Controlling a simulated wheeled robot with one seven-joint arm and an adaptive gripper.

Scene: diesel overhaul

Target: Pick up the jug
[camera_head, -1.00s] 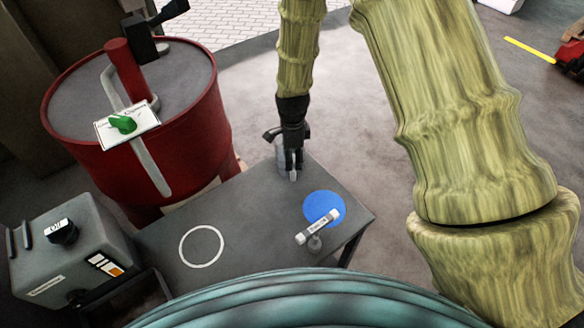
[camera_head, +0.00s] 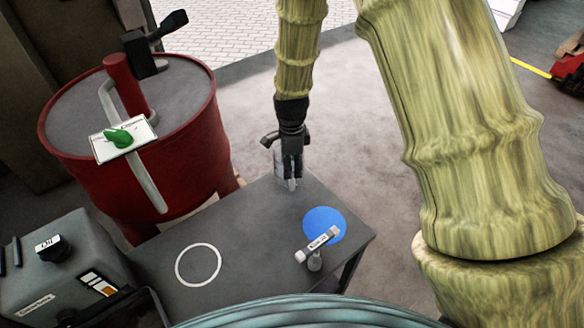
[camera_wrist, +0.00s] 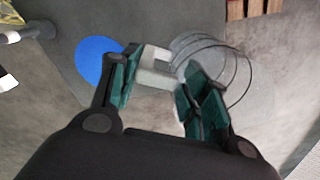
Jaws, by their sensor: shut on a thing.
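The jug (camera_wrist: 222,68) is a clear, ribbed, see-through vessel with a pale handle (camera_wrist: 155,68). In the wrist view the handle lies between the two fingers of my gripper (camera_wrist: 160,92), which is shut on it. In the head view the jug (camera_head: 281,172) is at the far corner of the grey table (camera_head: 245,225), mostly hidden behind my gripper (camera_head: 291,176). I cannot tell whether its base touches the tabletop.
A blue disc (camera_head: 322,218) and a white ring (camera_head: 198,265) mark the tabletop. A red drum (camera_head: 165,170) and a grey switch box (camera_head: 85,265) stand to the left.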

